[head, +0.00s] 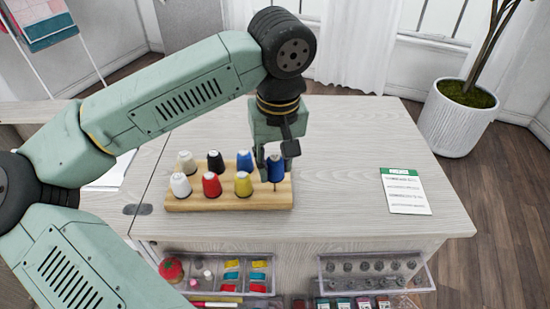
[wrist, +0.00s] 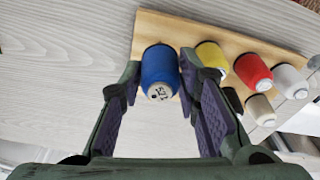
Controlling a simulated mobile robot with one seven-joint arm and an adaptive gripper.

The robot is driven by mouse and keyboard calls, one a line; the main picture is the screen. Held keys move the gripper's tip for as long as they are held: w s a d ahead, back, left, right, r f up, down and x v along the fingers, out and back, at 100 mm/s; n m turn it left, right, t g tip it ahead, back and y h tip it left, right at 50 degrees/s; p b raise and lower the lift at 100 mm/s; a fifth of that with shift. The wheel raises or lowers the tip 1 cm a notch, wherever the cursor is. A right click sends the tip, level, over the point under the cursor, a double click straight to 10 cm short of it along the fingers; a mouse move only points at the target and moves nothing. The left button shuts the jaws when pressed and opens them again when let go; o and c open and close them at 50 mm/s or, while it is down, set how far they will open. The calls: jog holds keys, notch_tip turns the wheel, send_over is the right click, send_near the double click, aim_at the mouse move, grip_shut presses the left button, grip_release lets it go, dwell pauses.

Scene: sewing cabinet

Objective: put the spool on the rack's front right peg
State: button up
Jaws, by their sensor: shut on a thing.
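My gripper (head: 275,157) is shut on a dark blue spool (head: 277,170), with one finger on each side. The spool is upright over the right end of the wooden rack (head: 190,205), in line with the front row. It sits a little higher than the yellow spool (head: 243,185) to its left. In the wrist view the blue spool (wrist: 160,72) is between the fingertips, over the rack's end (wrist: 148,25).
Red (head: 211,185) and white (head: 180,186) spools stand further left in the front row. White, black and another blue spool (head: 244,161) stand behind. A printed card (head: 405,191) lies at the right; the tabletop between is clear. Open trays hang below the front edge.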

aim_at(275, 177)
jog(key=shift+f+b, duration=1)
jog(key=shift+f, duration=0.25)
jog(key=shift+f+b, duration=1)
jog(key=shift+f, duration=0.05)
dwell(0.4)
jog(key=o, duration=1)
jog(key=shift+r, duration=0.15)
